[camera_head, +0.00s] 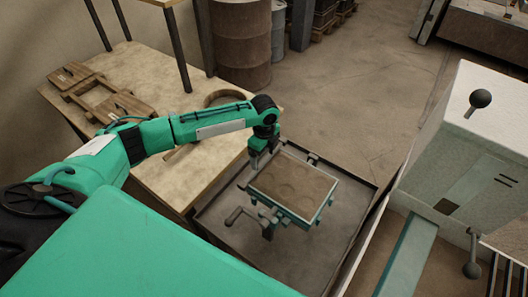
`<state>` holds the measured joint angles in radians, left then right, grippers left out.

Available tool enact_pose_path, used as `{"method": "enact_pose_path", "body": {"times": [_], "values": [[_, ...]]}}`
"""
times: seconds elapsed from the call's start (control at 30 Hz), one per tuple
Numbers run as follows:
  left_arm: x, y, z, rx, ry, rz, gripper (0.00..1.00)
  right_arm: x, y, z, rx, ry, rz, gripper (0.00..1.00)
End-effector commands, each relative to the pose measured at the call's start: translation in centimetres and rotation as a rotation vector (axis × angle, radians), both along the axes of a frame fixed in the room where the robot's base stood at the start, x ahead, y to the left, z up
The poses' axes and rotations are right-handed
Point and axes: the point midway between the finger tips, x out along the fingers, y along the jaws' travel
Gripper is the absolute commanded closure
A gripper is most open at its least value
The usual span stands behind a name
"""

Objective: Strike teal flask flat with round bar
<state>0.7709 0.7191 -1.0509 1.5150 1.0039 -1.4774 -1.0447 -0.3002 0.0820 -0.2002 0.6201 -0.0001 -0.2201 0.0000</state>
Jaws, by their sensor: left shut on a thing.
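The teal flask (318,216) stands in the middle of the view. Its frame surrounds a brown, sand-like surface (290,186) with faint round marks. My left gripper (257,162) reaches down at the flask's far left corner. It is shut on what appears to be the round bar, which is mostly hidden by the gripper; I cannot tell whether it touches the flask. My right gripper is not in view.
The flask stands over a dark tray (215,218), with a crank handle (235,216) on its near side. A wooden table (140,60) at left holds wooden frames (95,90) and a round ring (228,95). A pale machine (460,150) stands at right.

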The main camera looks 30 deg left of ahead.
Motion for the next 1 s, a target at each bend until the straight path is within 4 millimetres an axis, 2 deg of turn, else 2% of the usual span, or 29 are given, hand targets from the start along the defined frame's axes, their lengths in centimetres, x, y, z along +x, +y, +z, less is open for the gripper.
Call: {"method": "enact_pose_path", "body": {"times": [0.63,1.0], "values": [[0.0,-0.2,-0.8,-0.001,-0.002,-0.001,0.43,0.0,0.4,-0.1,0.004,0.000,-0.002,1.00],[-0.3,-2.4,-0.6,-0.001,-0.001,-0.002,0.43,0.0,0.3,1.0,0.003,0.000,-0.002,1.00]]}}
